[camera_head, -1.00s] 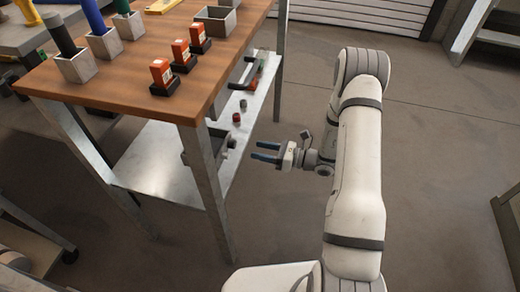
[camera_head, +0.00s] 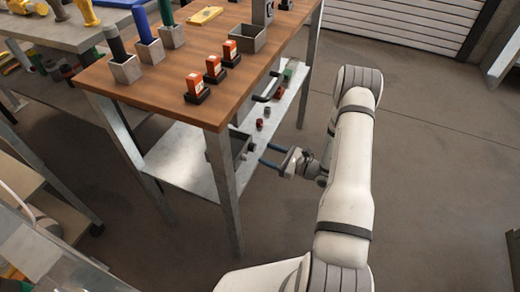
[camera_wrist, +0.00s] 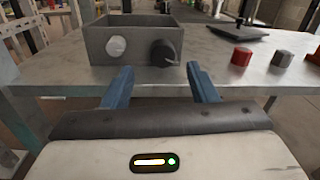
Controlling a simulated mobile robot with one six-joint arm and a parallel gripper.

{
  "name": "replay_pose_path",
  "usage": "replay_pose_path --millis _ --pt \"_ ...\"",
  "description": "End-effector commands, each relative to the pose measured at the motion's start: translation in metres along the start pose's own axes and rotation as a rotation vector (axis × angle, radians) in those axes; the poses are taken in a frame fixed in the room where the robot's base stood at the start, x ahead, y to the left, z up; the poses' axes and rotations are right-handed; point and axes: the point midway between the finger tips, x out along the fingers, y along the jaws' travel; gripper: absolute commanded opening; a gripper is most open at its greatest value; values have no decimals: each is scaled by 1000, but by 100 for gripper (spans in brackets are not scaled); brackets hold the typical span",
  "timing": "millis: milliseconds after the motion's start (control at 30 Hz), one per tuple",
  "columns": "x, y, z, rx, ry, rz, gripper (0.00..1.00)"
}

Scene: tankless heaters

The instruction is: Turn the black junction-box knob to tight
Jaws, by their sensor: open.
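The black junction-box knob (camera_wrist: 165,53) is on the front face of a grey open-topped box (camera_wrist: 106,49) in the wrist view. A pale round disc (camera_wrist: 116,47) is on the same face, to its left. The box stands on the metal lower shelf and shows partly behind the table leg in the head view (camera_head: 240,143). My gripper (camera_wrist: 160,82) is open and empty, its two blue fingers pointing at the box, one on each side of the knob's line. The fingertips look short of the knob. The knob's setting marks cannot be read.
A red knob (camera_wrist: 241,56) and a grey knob (camera_wrist: 282,58) sit on the shelf right of the box, with a black handled piece (camera_wrist: 262,31) behind. The wooden tabletop (camera_head: 160,90) is above the shelf, and a metal leg (camera_head: 223,185) stands left of my gripper. Floor at right is clear.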

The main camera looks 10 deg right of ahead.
Motion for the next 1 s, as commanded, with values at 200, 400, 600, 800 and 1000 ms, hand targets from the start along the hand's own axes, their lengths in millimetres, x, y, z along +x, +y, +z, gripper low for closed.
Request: replay_pose_path --millis 200,400,600,800,1000 --pt "31 -2 -1 -2 1 -5 53" --pt "43 -4 -1 -1 2 -11 53" --pt "44 -5 0 0 2 -13 53" --pt "43 -5 0 0 2 -13 41" --pt "43 -5 0 1 2 -14 24"
